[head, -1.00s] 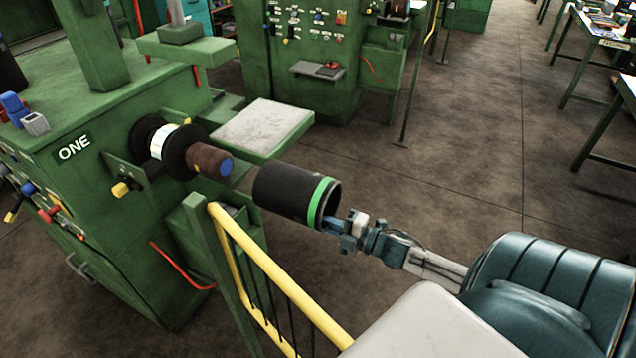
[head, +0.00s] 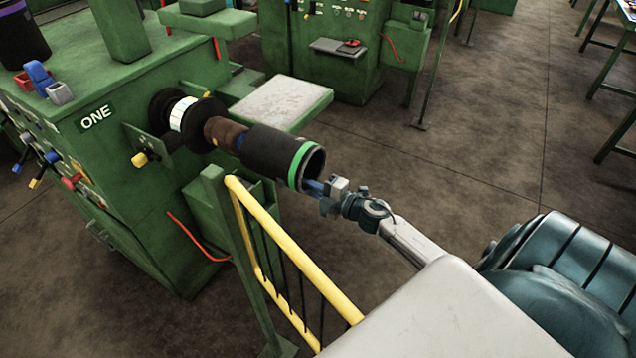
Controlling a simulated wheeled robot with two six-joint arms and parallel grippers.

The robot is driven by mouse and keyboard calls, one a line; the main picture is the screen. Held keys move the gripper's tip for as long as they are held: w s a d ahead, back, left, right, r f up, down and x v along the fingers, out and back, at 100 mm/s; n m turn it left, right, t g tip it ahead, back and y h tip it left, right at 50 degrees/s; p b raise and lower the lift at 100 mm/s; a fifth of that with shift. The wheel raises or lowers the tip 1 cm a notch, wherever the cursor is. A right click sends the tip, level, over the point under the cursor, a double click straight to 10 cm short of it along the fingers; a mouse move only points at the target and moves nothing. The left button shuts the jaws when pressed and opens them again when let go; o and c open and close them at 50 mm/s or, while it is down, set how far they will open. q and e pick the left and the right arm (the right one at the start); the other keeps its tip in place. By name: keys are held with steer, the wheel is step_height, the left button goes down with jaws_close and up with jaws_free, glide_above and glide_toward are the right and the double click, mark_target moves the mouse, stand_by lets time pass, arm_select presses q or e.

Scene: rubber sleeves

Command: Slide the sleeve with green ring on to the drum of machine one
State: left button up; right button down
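The black sleeve with a green ring (head: 271,152) is held nearly level in front of machine one (head: 110,200), its ring end toward me. My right gripper (head: 318,187) is shut on the near rim of the sleeve, at its lower edge. The drum (head: 222,132) is a brown cylinder sticking out from black and white collars on the machine. Its blue tip shows as a thin strip at the far mouth of the sleeve, roughly in line with it. I cannot tell whether the tip is inside. My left gripper is not in view.
A yellow railing (head: 285,250) stands below the sleeve. A green side table (head: 280,105) lies just behind the drum. A black sleeve with a purple band (head: 22,40) stands on top of the machine. Open floor is at the right.

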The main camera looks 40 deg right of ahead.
steer(key=shift+w+a+r, duration=0.1)
steer(key=shift+w+a, duration=0.1)
steer(key=shift+w, duration=0.25)
steer(key=shift+w+a, duration=0.1)
steer(key=shift+w, duration=0.05)
steer(key=shift+p+x, duration=0.65)
steer(key=shift+x, duration=0.2)
steer(key=shift+p+x, duration=0.65)
steer(key=shift+x, duration=1.7)
steer(key=shift+a, duration=0.15)
